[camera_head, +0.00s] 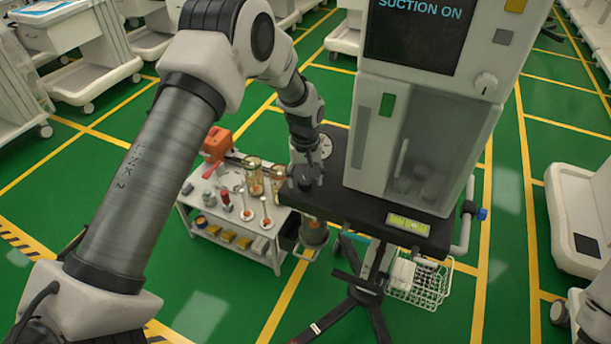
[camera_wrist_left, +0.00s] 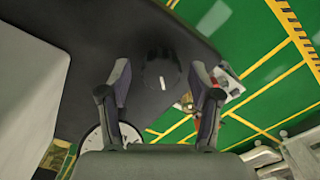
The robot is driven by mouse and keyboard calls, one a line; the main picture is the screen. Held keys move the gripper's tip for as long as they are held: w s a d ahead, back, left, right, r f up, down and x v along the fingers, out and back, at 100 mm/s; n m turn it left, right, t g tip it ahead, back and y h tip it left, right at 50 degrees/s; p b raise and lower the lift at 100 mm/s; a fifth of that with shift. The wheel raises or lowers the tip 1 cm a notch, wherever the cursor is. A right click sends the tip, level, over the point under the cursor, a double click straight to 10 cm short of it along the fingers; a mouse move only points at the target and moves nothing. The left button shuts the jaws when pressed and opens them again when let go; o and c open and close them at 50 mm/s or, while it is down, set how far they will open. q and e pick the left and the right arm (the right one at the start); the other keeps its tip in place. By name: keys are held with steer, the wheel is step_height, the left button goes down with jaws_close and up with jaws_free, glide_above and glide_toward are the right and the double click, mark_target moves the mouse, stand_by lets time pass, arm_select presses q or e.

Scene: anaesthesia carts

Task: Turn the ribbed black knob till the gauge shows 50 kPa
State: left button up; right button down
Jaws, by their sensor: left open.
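The ribbed black knob (camera_wrist_left: 160,68) with a white index mark is on the black shelf, between the fingertips of my left gripper (camera_wrist_left: 160,82) in the left wrist view. The fingers stand apart on either side of it; I cannot tell whether they touch it. In the head view my left gripper (camera_head: 306,178) is at the shelf's left end and the knob cannot be made out. The round white gauge (camera_wrist_left: 97,152) is partly hidden by a finger; it also shows in the head view (camera_head: 323,147). Its reading is too small to tell. My right gripper is out of view.
The black shelf (camera_head: 365,210) carries a tall white cabinet (camera_head: 455,150) with a "SUCTION ON" screen (camera_head: 420,30), right of my gripper. A low white cart (camera_head: 205,225) with small items stands at the left. A wire basket (camera_head: 430,287) hangs below.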

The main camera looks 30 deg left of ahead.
arm_select(q)
steer(key=shift+s+r, duration=0.15)
steer(key=shift+s, duration=0.05)
steer(key=c, duration=1.1)
steer(key=shift+m, duration=1.6)
steer(key=shift+c, duration=0.2)
steer(key=o, duration=1.1)
steer(key=shift+o, duration=0.2)
steer(key=shift+w, duration=0.15)
